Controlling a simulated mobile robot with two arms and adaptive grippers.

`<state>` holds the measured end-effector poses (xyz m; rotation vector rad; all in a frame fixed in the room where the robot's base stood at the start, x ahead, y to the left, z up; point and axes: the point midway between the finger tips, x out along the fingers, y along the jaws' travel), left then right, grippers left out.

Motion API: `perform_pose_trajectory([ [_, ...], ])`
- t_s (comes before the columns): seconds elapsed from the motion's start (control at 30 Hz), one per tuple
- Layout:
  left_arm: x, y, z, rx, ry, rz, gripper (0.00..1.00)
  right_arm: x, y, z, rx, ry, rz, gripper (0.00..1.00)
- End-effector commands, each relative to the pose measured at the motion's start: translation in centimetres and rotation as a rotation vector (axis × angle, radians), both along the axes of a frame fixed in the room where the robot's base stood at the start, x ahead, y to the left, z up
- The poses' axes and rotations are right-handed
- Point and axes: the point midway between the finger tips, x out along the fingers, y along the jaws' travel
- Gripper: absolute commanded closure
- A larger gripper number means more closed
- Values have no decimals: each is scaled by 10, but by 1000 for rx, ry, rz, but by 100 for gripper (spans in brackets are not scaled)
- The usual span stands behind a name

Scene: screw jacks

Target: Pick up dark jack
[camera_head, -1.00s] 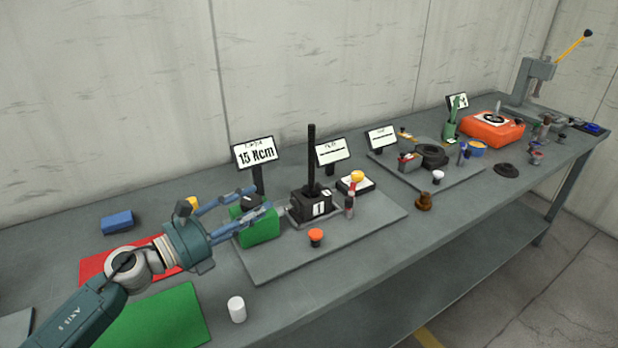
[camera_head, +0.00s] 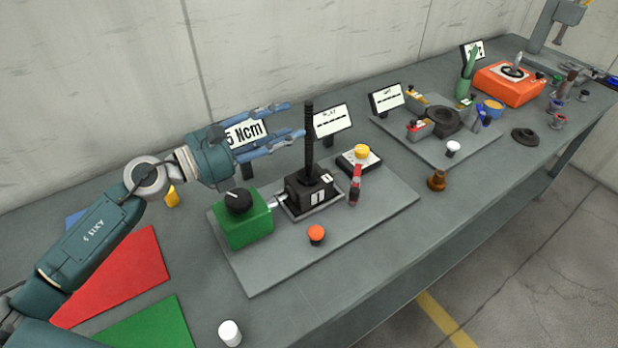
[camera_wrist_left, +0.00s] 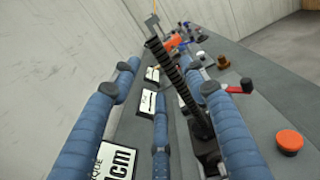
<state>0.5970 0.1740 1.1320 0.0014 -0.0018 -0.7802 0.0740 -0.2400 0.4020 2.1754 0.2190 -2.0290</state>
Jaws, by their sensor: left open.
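The dark jack (camera_head: 309,189) stands upright on the grey plate in the head view, a black block base with a tall black threaded screw. In the left wrist view the jack's screw (camera_wrist_left: 181,82) rises between the blue fingers, nearer the right ones, and its base is partly hidden by a finger. My left gripper (camera_head: 292,122) is open with its fingers pointing right, above the plate. In the head view its fingertips are close to the upper screw; contact cannot be told. My right gripper is not in view.
A green box with a black knob (camera_head: 244,219) stands left of the jack. An orange button (camera_head: 316,234), a red-handled tool (camera_head: 355,186) and a yellow button (camera_head: 361,152) are around it. Display signs (camera_head: 332,121) stand behind. The plate's front part (camera_head: 290,265) is clear.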

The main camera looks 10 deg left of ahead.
Motion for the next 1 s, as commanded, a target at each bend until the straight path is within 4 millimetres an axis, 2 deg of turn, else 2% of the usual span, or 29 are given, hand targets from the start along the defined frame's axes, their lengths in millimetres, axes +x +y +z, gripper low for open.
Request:
perform_pose_trajectory([
  [0.17,7,-10,6,-1,0,0,56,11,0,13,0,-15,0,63],
  [0.37,22,-34,16,-3,1,-1,56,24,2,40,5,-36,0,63],
  [0.5,33,-43,11,-1,1,0,56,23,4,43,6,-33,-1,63],
  [0.77,35,-45,8,0,1,0,56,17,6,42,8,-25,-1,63],
  [0.87,35,-45,8,0,1,0,72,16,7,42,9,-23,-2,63],
  [1.0,35,-45,8,1,1,0,99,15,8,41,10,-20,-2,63],
])
